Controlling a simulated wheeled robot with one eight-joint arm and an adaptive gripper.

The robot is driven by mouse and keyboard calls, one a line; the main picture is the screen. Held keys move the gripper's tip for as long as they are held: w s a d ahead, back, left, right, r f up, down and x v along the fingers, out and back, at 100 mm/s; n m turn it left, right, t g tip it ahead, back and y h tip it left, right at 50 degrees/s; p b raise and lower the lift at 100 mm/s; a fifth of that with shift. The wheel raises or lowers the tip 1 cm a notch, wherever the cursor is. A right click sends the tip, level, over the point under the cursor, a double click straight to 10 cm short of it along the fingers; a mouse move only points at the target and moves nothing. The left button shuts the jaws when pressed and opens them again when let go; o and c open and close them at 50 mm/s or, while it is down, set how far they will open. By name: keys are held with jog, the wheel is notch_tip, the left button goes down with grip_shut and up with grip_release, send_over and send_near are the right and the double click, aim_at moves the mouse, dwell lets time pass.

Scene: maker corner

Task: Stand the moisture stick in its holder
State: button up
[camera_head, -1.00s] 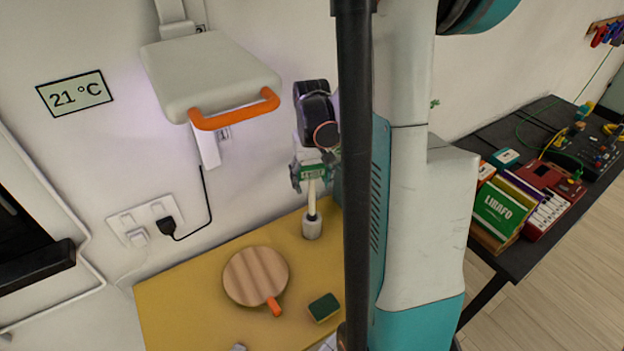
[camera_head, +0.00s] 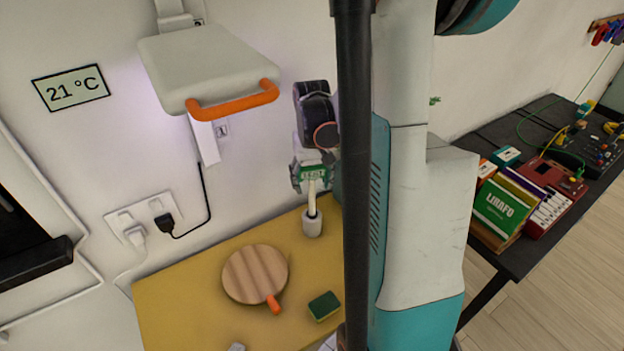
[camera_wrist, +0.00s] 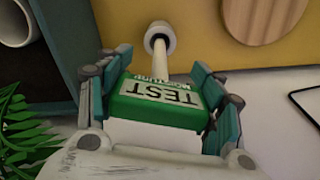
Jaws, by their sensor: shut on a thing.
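The moisture stick (camera_head: 313,174) has a green head with a label reading TEST and a pale shaft. My gripper (camera_head: 311,180) is shut on the green head, and in the wrist view the stick's head (camera_wrist: 160,100) sits between both fingers (camera_wrist: 158,98). The holder (camera_head: 312,224) is a small pale cup standing on the yellow tabletop. The shaft points down to the holder, and its dark tip is at or inside the holder's dark opening (camera_wrist: 158,38). How deep the tip is cannot be told.
A round wooden board (camera_head: 255,274) with an orange handle and a green-and-yellow sponge (camera_head: 324,306) lie on the yellow table (camera_head: 180,300). A lamp-like fixture (camera_head: 205,70) with an orange bar hangs on the wall. A green plant (camera_wrist: 22,125) is left in the wrist view.

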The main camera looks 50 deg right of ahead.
aim_at(312, 168)
jog(key=shift+f+b, duration=2.45)
jog(key=shift+f, duration=0.6)
jog(key=o, duration=1.3)
jog(key=o, duration=0.3)
jog(key=shift+o, duration=0.2)
jog(key=shift+r, duration=0.15)
jog(key=shift+r+p, duration=3.25)
jog(key=shift+r, duration=1.15)
jog(key=shift+f, duration=0.1)
